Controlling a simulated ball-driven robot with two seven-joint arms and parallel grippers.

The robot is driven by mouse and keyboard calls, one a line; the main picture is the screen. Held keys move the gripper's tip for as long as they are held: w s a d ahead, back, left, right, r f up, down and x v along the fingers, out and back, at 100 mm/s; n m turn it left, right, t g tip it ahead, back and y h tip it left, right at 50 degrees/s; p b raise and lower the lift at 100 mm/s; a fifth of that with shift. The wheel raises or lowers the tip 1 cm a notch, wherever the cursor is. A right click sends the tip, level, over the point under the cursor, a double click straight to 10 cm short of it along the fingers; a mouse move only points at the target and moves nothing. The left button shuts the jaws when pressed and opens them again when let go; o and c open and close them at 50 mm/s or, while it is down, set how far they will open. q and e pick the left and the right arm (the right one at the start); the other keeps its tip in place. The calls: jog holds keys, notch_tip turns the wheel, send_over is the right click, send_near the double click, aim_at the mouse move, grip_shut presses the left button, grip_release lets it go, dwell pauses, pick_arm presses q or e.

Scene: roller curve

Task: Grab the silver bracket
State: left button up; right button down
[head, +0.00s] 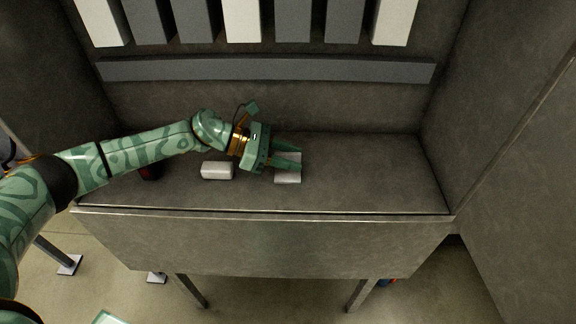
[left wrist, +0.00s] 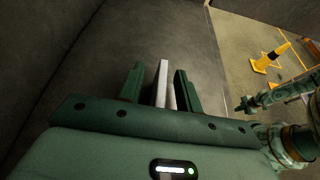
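In the left wrist view, the bracket (left wrist: 162,83) shows as a pale upright strip between the two green fingers (left wrist: 160,88), with a gap on each side. My right arm seems to show at the right of the left wrist view; its gripper (left wrist: 244,104) is too small to read.
A pale rounded block (head: 216,170) lies on the bench (head: 370,180) left of the bracket. A dark red object (head: 150,173) sits partly behind my left arm. Walls close the bench at back and sides. The bench's right part is clear.

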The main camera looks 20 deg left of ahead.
pick_arm(q)
jog(key=shift+d, duration=0.2)
grip_shut()
